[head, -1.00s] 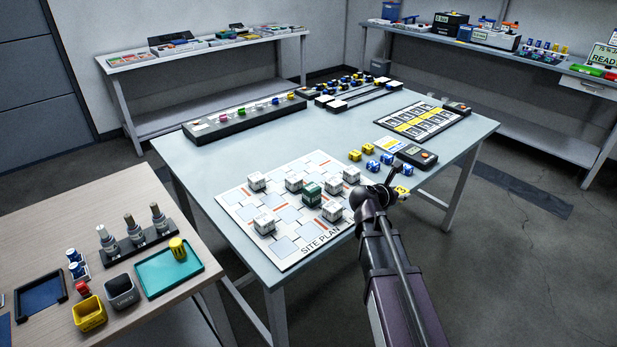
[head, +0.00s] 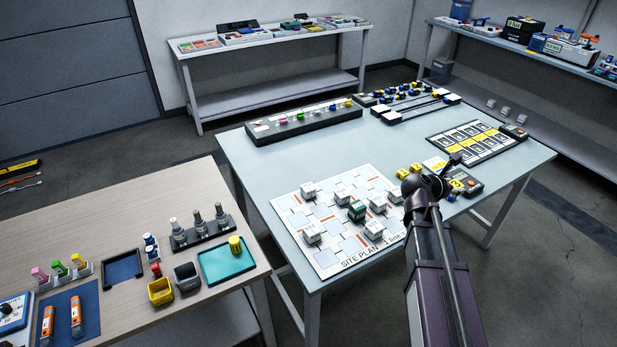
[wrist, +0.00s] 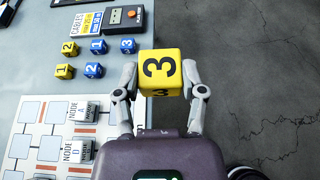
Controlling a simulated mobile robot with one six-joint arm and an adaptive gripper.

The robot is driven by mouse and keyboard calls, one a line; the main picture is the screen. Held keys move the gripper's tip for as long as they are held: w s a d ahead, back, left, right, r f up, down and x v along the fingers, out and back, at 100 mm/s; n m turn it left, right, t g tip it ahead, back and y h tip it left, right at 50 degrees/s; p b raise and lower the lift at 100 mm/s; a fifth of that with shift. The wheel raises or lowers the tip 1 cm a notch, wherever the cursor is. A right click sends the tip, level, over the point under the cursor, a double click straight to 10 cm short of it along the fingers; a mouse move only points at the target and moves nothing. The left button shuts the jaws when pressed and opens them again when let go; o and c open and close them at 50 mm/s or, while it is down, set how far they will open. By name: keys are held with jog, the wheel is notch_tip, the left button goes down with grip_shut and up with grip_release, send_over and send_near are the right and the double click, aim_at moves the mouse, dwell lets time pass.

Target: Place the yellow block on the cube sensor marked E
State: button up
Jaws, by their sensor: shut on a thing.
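My gripper (wrist: 163,80) is shut on a yellow block (wrist: 161,68) marked 3, one finger on each side. In the head view the gripper (head: 447,180) holds this block (head: 458,186) above the table's right part, in front of the black meter. Several white cube sensors stand on the site plan board (head: 325,257), such as these two (head: 309,191) (head: 311,234), around a green cube (head: 357,210). In the wrist view two sensors read NODE A (wrist: 83,110) and NODE D (wrist: 76,150). I cannot make out which cube bears E.
Two yellow blocks (wrist: 69,48) and several blue blocks (wrist: 98,46) lie left of the gripper in the wrist view, near the black meter (wrist: 125,16). Below the held block is the table's edge and open floor. A wooden table (head: 120,320) stands at the left.

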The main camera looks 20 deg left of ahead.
notch_tip(320, 180, up, 19)
jog(key=p, duration=1.7)
jog(key=shift+f, duration=0.2)
jog(key=shift+d, duration=0.15)
